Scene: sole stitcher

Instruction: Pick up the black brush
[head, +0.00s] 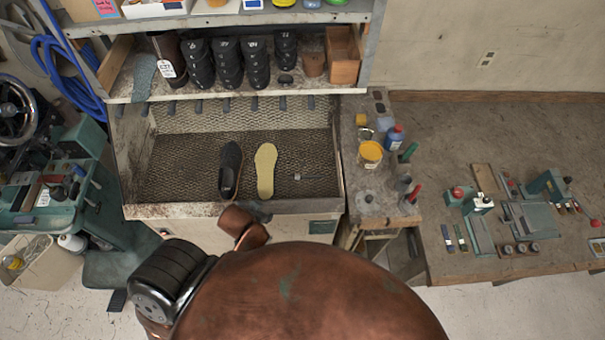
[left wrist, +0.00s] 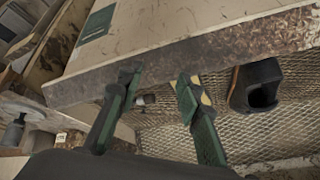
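A small thin dark item (head: 308,177) with a paler end lies on the mesh floor of the bench tray, right of the tan insole (head: 266,170); it looks like the black brush. A black shoe (head: 231,170) lies left of the insole and also shows in the left wrist view (left wrist: 262,84). My left gripper (head: 262,211) is at the tray's front edge, below the insole. In the left wrist view its two fingers (left wrist: 158,84) are spread and empty. A small grey piece (left wrist: 147,99) shows beyond them; I cannot tell if it is the brush. My right gripper is not in view.
The tray's front rim (head: 175,211) stands close to my left gripper. A shelf (head: 215,92) with black shoe forms overhangs the back. A side ledge (head: 368,205) at right holds a yellow tin (head: 370,154) and a blue bottle (head: 394,138). The tray's left part is clear.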

